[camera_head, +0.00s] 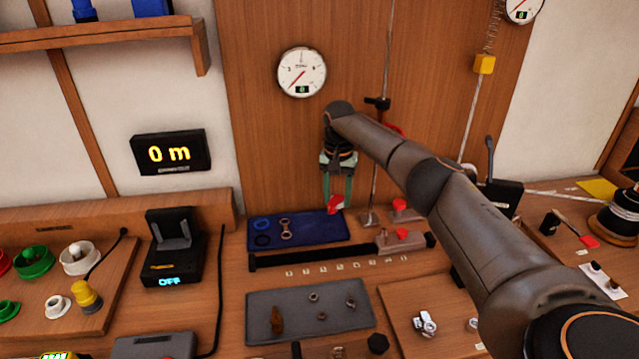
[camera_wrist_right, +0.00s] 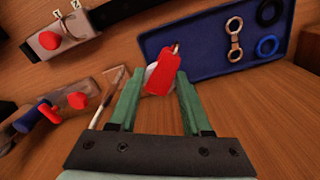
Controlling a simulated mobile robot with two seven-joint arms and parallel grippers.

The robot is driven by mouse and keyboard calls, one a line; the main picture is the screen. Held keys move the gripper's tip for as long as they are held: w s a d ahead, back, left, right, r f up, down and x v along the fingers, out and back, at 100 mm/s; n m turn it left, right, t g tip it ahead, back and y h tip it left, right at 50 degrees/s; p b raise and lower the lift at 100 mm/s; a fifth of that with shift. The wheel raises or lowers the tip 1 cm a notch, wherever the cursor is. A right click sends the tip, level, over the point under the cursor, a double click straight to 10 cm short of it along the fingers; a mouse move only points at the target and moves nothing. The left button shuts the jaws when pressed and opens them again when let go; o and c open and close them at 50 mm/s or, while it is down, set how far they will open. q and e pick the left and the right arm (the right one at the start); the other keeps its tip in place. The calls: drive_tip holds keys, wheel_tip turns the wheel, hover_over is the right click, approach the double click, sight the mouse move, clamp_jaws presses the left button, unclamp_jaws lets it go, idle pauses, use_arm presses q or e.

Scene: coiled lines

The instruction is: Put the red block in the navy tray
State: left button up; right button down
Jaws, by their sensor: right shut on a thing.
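The red block (camera_head: 335,204) is between the green fingertips of my right gripper (camera_head: 338,196), at the back right corner of the navy tray (camera_head: 325,235). In the right wrist view my right gripper (camera_wrist_right: 158,82) is shut on the red block (camera_wrist_right: 159,103), which looks tilted. There the block's far end overlaps the near edge of the navy tray (camera_wrist_right: 190,52). The height of the block over the tray is hard to tell. My left gripper is not in view.
A stand with a thin upright rod (camera_head: 375,150) is just right of the gripper. A grey mat (camera_head: 290,310) with small parts lies in front.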

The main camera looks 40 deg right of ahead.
sight(335, 229)
drive_tip(key=shift+w+f, duration=0.1)
drive_tip(key=shift+w, duration=0.3)
drive_tip(key=shift+s+f+b, duration=0.15)
drive_tip(key=shift+f+b, duration=0.5)
drive_tip(key=shift+b, duration=0.05)
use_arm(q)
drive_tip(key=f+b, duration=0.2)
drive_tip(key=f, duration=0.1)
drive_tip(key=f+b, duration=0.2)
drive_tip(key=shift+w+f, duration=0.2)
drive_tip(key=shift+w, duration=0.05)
use_arm(e)
wheel_tip(335, 229, down, 5)
drive_tip(key=shift+f, duration=0.15)
use_arm(q)
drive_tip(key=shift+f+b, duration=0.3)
drive_tip(key=shift+b, duration=0.05)
use_arm(e)
drive_tip(key=shift+f, duration=0.45)
